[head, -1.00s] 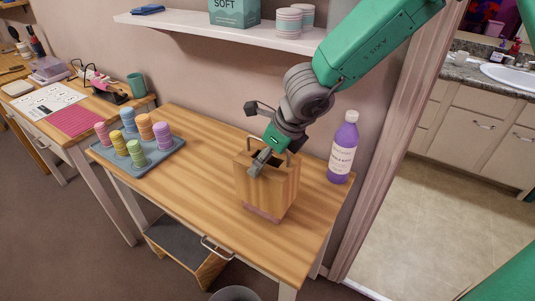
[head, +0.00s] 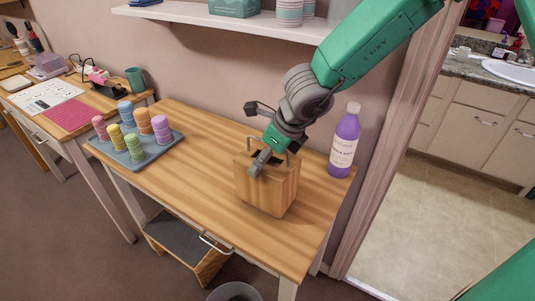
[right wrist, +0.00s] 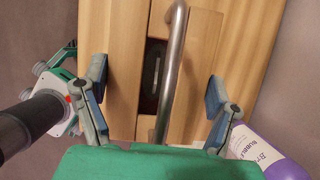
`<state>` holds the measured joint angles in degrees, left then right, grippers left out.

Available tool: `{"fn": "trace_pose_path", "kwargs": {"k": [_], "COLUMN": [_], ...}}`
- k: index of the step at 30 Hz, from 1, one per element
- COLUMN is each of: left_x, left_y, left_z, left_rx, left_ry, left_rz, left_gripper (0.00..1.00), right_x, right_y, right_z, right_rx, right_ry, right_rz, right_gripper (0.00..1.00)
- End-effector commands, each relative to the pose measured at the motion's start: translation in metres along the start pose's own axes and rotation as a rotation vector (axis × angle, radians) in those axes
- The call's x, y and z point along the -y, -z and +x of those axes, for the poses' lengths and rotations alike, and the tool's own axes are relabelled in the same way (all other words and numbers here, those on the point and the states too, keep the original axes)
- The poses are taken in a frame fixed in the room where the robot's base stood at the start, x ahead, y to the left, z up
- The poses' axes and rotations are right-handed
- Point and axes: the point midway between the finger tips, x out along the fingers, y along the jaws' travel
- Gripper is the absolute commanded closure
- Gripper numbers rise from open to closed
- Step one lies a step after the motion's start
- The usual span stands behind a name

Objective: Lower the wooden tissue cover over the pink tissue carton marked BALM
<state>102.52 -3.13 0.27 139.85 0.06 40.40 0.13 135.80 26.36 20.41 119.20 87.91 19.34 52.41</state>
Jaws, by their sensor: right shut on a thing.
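The wooden tissue cover (head: 280,192) stands upright near the front right of the wooden table, with a metal handle over its top. No pink shows below its lower edge, so the BALM carton is hidden. In the right wrist view, the handle (right wrist: 174,60) runs over a dark slot (right wrist: 153,75) in the cover's top. My right gripper (head: 259,135) is at the top of the cover, its fingers spread on either side of the handle in the right wrist view (right wrist: 157,88). It is shut on the cover, though the contact is hard to see.
A purple bottle (head: 343,147) stands close to the right of the cover. A grey tray (head: 151,153) with several pastel ribbed rolls is at the table's left. A white shelf (head: 190,15) hangs above. Bare tabletop (head: 205,150) lies between tray and cover.

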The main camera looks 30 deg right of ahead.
Motion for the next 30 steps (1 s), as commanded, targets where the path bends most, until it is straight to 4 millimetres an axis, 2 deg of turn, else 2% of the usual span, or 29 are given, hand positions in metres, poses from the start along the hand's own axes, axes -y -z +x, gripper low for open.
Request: {"fn": "trace_pose_path", "kwargs": {"k": [23, 24, 25, 30], "left_x": [0.0, 0.0, 0.0, 0.0], "left_y": [-0.001, -0.001, -0.001, -0.001], "left_z": [0.017, 0.016, 0.016, 0.016], "left_rx": [0.0, 0.0, 0.0, 0.0], "left_ry": [0.0, 0.0, 0.0, 0.0], "left_rz": [0.0, 0.0, 0.0, 0.0], "left_gripper": [0.69, 0.69, 0.69, 0.69], "right_x": [0.0, 0.0, 0.0, 0.0], "right_y": [0.007, 0.007, 0.007, 0.007], "right_z": [0.018, 0.018, 0.017, 0.017], "right_rx": [0.001, 0.001, 0.002, 0.001], "right_ry": [0.0, 0.0, 0.0, 0.0], "right_rz": [-0.001, -0.001, -0.001, -0.001], "right_gripper": [0.72, 0.09, 0.0, 0.0]}}
